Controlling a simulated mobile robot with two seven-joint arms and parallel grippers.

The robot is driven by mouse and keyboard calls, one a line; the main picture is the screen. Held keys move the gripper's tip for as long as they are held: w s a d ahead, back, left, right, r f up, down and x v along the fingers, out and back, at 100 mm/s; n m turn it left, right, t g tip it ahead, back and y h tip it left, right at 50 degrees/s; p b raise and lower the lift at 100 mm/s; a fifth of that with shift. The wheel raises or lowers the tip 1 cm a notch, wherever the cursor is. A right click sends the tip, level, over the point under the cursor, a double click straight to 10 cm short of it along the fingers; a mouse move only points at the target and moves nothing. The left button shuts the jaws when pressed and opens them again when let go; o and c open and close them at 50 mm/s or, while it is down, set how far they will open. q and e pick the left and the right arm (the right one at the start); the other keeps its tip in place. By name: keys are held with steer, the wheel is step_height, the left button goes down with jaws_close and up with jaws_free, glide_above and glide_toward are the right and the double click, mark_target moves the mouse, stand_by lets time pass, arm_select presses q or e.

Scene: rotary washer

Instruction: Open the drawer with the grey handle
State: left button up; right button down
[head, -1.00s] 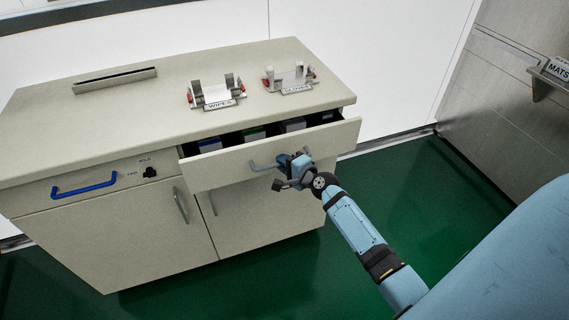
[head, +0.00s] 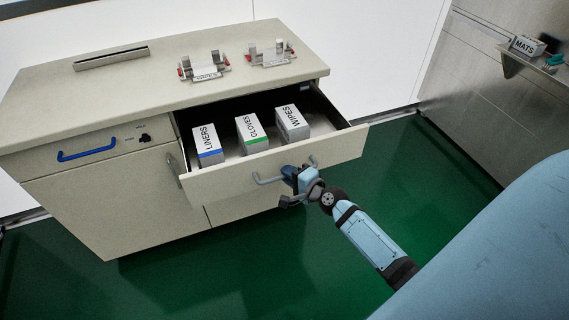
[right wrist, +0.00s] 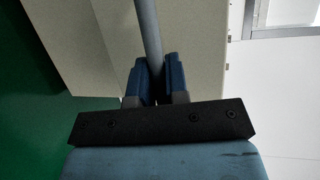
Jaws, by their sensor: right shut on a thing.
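The drawer with the grey handle (head: 232,183) stands well out from the right side of the cabinet in the head view. Inside it are three boxes: liners (head: 207,146), gloves (head: 251,133) and wipes (head: 291,123). The grey handle (head: 265,180) is on its front and also crosses the right wrist view (right wrist: 149,30). My right gripper (head: 294,178) is shut on this handle, and its blue fingers stand on both sides of the bar in the right wrist view (right wrist: 158,80). My left gripper is not in view.
A closed drawer with a blue handle (head: 87,149) and a dark knob is at the left. Two metal holders (head: 204,67) and (head: 269,56) stand on the cabinet top. A shelf with a mats box (head: 527,45) is at the far right. Green floor is free in front.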

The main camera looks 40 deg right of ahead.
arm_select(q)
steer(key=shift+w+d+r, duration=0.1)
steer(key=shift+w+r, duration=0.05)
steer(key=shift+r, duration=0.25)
arm_select(e)
steer(key=shift+s+a, duration=0.2)
steer(key=shift+s, duration=0.55)
steer(key=shift+s+a, duration=0.15)
steer(key=shift+s, duration=0.6)
steer(key=c, duration=1.1)
jaws_free()
steer(key=shift+c, duration=0.2)
steer(key=shift+s, duration=0.1)
arm_select(q)
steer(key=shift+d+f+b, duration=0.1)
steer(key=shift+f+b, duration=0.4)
steer(key=shift+b, duration=0.2)
arm_select(e)
steer(key=v, duration=1.3)
steer(key=shift+s+d, duration=0.2)
steer(key=shift+s, duration=0.1)
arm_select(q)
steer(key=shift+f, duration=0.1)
